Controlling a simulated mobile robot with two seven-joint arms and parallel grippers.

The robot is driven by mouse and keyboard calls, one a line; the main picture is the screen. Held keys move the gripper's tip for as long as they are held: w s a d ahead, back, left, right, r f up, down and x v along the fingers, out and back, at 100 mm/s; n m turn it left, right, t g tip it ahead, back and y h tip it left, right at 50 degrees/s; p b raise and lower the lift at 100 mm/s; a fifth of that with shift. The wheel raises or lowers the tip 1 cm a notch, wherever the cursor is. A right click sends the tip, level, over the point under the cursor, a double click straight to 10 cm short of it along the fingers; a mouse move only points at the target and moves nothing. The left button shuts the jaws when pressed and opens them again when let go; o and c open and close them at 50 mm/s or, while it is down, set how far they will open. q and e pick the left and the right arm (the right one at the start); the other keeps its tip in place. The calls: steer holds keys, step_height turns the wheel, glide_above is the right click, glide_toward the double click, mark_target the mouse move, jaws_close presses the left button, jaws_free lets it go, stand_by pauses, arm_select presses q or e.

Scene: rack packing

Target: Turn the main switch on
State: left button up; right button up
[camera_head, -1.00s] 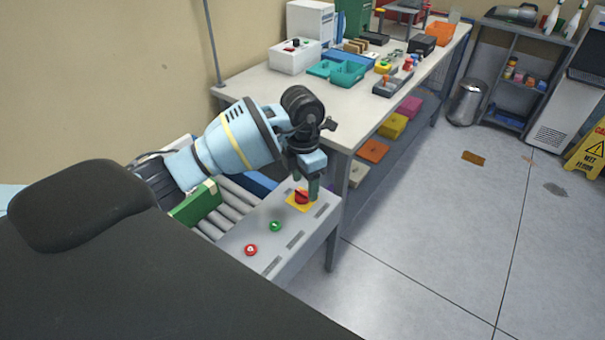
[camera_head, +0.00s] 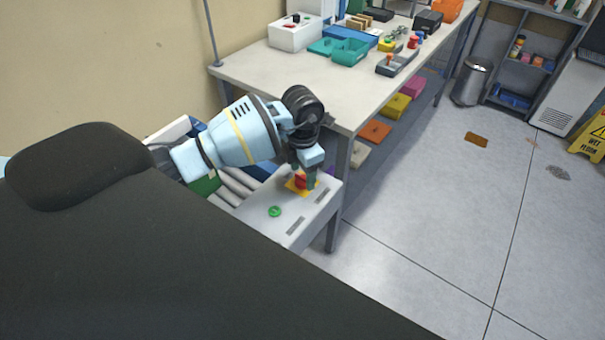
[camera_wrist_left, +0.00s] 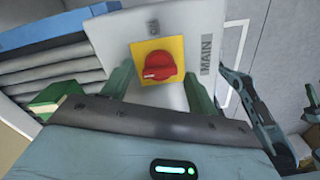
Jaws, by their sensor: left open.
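The main switch is a red rotary knob (camera_head: 300,181) on a yellow plate, set in the grey control panel (camera_head: 303,222) at the end of a roller conveyor. It also shows in the left wrist view as a red knob (camera_wrist_left: 159,66) beside a "MAIN" label (camera_wrist_left: 206,54). My left gripper (camera_head: 305,176) is right at the knob. In the wrist view its two green fingers (camera_wrist_left: 160,90) stand open, one on each side of the yellow plate. I cannot tell whether they touch the knob.
A green button (camera_head: 274,211) sits on the panel nearer to me. A workbench (camera_head: 290,82) with trays and a white box (camera_head: 296,33) stands behind. My dark body part fills the lower left. Open floor lies to the right, with a wet floor sign (camera_head: 590,140).

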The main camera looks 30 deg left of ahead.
arm_select(q)
steer(key=shift+f, duration=0.7)
steer(key=c, duration=0.9)
